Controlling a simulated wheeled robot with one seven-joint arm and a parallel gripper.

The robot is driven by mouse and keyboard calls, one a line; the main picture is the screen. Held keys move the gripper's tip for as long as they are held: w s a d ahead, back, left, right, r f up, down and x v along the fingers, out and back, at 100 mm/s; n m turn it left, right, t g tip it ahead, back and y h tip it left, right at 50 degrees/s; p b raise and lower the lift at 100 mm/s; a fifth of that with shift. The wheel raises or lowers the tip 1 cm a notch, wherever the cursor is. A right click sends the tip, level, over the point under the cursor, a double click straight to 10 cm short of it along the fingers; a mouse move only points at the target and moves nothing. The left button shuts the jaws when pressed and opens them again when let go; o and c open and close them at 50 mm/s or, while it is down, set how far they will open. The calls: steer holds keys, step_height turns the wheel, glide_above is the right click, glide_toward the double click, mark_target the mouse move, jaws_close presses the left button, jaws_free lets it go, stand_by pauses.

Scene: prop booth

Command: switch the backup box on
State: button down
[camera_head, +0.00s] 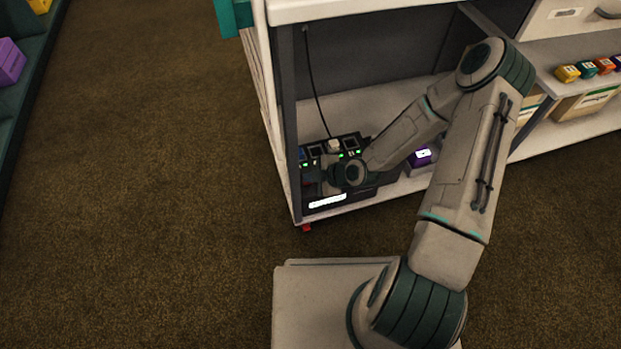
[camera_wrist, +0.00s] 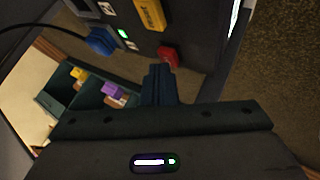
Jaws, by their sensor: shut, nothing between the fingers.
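The backup box (camera_head: 360,192) is a black unit low inside the open cabinet bay, with sockets, small green lights and a white label on its front. In the head view my wrist hides part of the box and the fingertips are hard to make out.
The cabinet's side panel (camera_head: 284,120) stands close left of the box, and its top (camera_head: 350,8) overhangs the bay. A black cord (camera_head: 315,80) hangs down to the box. A purple block (camera_head: 421,156) sits right of it. Carpet (camera_head: 160,200) at left is clear.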

steer(key=shift+r+p, duration=2.2)
steer(key=shift+r, duration=0.95)
steer(key=shift+f, duration=0.1)
